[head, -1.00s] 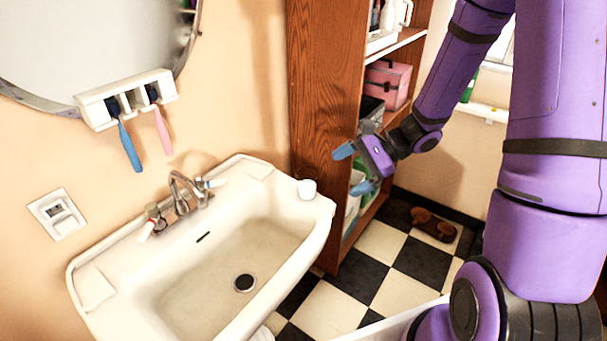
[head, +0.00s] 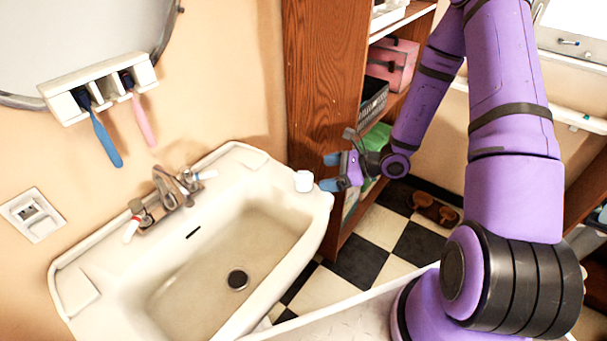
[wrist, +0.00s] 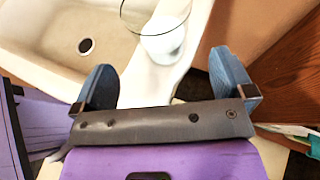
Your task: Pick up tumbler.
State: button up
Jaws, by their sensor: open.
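The white sink (head: 85,294) has a tap (head: 172,187) at the wall. A wooden shelf unit (head: 322,90) stands close behind my gripper, holding a pink case (head: 398,62) and a dark basket (head: 373,103). Brown slippers (head: 436,209) lie on the checkered floor.

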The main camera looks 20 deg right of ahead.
aim_at(309, 174)
jog(key=shift+x, duration=3.05)
jog(key=shift+w+r, duration=0.1)
jog(key=shift+w, duration=0.05)
jog(key=c, duration=1.1)
jog(key=shift+r, duration=0.2)
